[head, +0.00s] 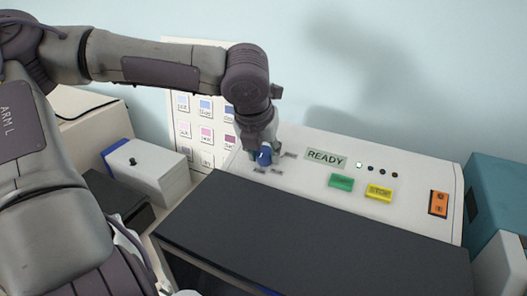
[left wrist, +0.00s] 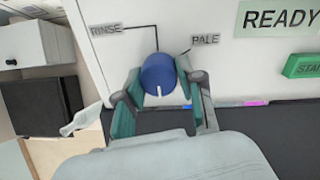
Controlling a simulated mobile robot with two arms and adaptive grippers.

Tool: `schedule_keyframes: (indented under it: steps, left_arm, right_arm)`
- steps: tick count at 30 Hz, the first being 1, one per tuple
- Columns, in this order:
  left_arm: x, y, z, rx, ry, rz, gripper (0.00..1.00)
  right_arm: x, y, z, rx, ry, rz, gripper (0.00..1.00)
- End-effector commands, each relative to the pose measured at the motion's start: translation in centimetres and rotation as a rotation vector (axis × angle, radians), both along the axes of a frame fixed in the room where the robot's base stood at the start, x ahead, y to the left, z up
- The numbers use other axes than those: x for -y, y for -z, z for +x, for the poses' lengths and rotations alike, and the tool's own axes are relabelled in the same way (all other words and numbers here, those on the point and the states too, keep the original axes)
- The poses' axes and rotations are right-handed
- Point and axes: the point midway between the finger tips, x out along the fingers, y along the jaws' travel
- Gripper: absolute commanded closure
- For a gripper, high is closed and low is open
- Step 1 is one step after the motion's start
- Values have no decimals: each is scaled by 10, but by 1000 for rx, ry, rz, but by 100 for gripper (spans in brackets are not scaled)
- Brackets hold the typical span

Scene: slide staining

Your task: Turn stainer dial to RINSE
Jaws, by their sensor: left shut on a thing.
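The stainer (head: 330,190) is a white machine with a sloped front panel. Its blue dial (head: 264,156) sits at the panel's left; it also shows in the left wrist view (left wrist: 158,72). The dial's white mark points toward the bottom of the wrist view. The RINSE label (left wrist: 106,29) is up and left of the dial, and the PALE label (left wrist: 205,40) is up and right. My left gripper (left wrist: 160,92) has its teal-padded fingers on either side of the dial, shut on it. My right gripper is not in view.
A READY display (head: 326,158), a green button (head: 341,182) and a yellow STOP button (head: 379,192) are right of the dial. An orange switch (head: 438,203) is farther right. A dark flat cover (head: 320,235) lies in front. A white box (head: 147,170) stands left.

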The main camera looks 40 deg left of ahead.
Motion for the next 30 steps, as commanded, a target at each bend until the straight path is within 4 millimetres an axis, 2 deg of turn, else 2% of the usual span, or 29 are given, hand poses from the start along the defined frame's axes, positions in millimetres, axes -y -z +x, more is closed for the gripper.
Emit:
schedule_keyframes:
  steps: [14,30]
  left_arm:
    - [0,-1,0,11,-83,-31,97]
    - [0,-1,2,64,-517,-195,97]
  right_arm:
    - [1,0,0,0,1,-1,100]
    - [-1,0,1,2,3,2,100]
